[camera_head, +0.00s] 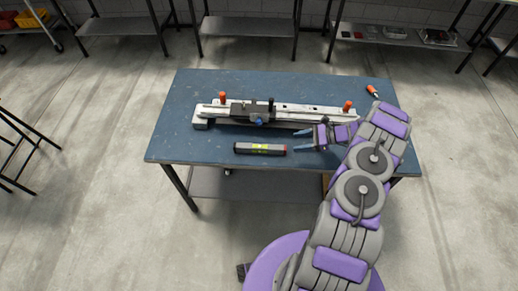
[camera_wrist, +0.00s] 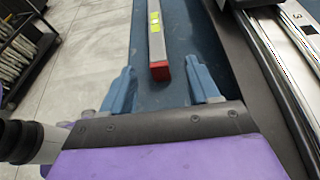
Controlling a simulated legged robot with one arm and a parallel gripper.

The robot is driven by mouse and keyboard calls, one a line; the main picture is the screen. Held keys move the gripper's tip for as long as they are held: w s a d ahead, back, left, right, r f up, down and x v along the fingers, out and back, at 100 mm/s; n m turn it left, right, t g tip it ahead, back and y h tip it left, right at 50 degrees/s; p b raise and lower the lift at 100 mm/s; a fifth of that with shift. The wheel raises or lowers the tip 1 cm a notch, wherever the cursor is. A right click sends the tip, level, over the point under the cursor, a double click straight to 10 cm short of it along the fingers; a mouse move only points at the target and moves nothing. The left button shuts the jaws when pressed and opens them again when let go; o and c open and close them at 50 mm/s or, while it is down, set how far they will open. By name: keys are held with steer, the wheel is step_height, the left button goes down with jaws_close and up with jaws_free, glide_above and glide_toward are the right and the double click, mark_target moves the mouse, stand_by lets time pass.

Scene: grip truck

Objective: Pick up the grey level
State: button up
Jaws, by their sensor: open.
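The grey level (camera_head: 260,148) lies flat near the front edge of the blue table, with yellow-green marks on it and a red end on the right. In the wrist view the level (camera_wrist: 155,38) points away from me, its red end nearest, in line with the gap between the fingers. My gripper (camera_head: 303,140) is just right of the red end, pointing left. In the wrist view my gripper (camera_wrist: 160,84) shows two blue fingers apart, one on each side of the red end's line. Nothing is held between them.
A long metal rail fixture (camera_head: 280,112) with orange knobs lies behind the level, close to my gripper; it also shows at right in the wrist view (camera_wrist: 292,70). An orange-handled tool (camera_head: 372,91) lies at the back right. The blue table (camera_head: 185,140) is bare at left.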

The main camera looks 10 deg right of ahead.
mark_target(277, 147)
steer(key=x, duration=0.6)
steer(key=shift+w+d+f+b, duration=0.1)
steer(key=shift+d+f+b, duration=0.1)
steer(key=shift+b, duration=0.1)
steer(key=x, duration=0.4)
steer(key=shift+s+a+b, duration=0.3)
steer(key=shift+a+b, duration=0.1)
steer(key=shift+a, duration=0.15)
steer(key=shift+w+a+f, duration=0.15)
steer(key=shift+a+f, duration=0.1)
steer(key=shift+a, duration=0.15)
steer(key=shift+d, duration=0.1)
steer(key=shift+c, duration=1.2)
jaws_close()
